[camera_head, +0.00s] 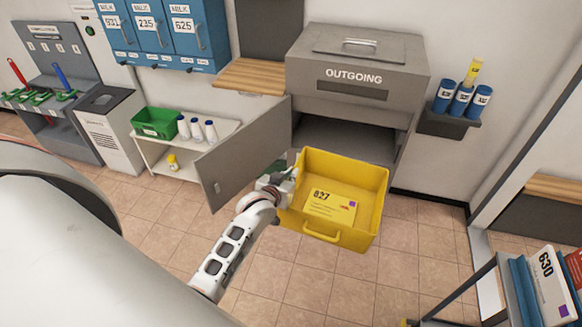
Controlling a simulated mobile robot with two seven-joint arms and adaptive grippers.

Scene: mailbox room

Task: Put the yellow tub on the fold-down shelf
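The yellow tub (370,210) is in front of the open outgoing cabinet, with a handle on its near side. A yellow piece marked 827 (330,205) lies inside it. I cannot tell whether the tub rests on something or hangs clear. My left gripper (286,180) is at the tub's left wall, close to the rim. Its fingertips are partly hidden, so I cannot see whether they are closed on it. A light wooden shelf (250,77) juts level from the wall, left of the outgoing box. My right gripper is not in view.
The grey outgoing box (352,105) stands behind the tub. Its cabinet door (243,155) is swung open to the left, below the wooden shelf. A white rack (165,155) holds a green bin (155,122) and bottles. Tiled floor is clear in front.

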